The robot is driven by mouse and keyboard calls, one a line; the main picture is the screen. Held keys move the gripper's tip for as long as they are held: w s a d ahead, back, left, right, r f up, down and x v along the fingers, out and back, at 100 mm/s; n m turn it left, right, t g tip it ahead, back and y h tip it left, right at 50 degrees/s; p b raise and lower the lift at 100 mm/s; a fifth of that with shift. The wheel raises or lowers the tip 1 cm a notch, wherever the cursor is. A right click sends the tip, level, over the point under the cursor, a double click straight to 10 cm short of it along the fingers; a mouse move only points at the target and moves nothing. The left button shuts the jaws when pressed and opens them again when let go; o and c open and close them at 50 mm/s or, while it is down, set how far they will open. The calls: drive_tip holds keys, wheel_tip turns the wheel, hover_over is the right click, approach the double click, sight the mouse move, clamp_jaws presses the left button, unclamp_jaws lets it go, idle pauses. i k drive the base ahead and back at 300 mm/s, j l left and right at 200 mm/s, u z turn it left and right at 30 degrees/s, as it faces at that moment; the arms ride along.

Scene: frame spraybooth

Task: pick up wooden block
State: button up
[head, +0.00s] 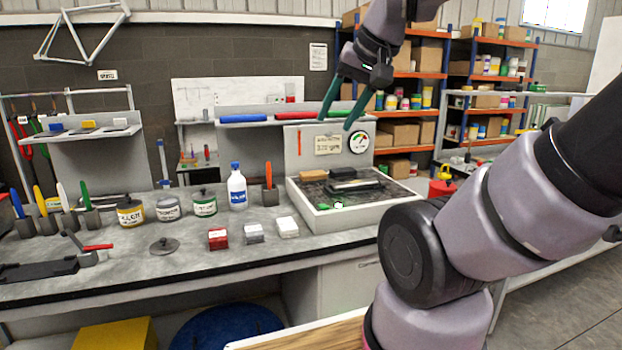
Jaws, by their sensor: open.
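A small tan-brown block (312,175), which looks like the wooden block, lies at the back left inside the grey-white tray (350,216) on the workbench. My gripper (335,122) is open and empty, with its two green fingers pointing down. It is high in the picture, above the tray and in front of the gauge panel. The fingers are apart from the block. The block's lower part is hard to make out.
Dark flat pieces (353,180) lie beside the block, and a green item (328,206) is at the tray's front. A white bottle (237,188), several paint tins (205,203) and small boxes (253,233) stand left. The gauge panel (329,147) rises behind the tray.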

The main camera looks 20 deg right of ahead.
sight(314, 176)
drive_tip(key=i+l, duration=1)
drive_tip(key=l, duration=0.1)
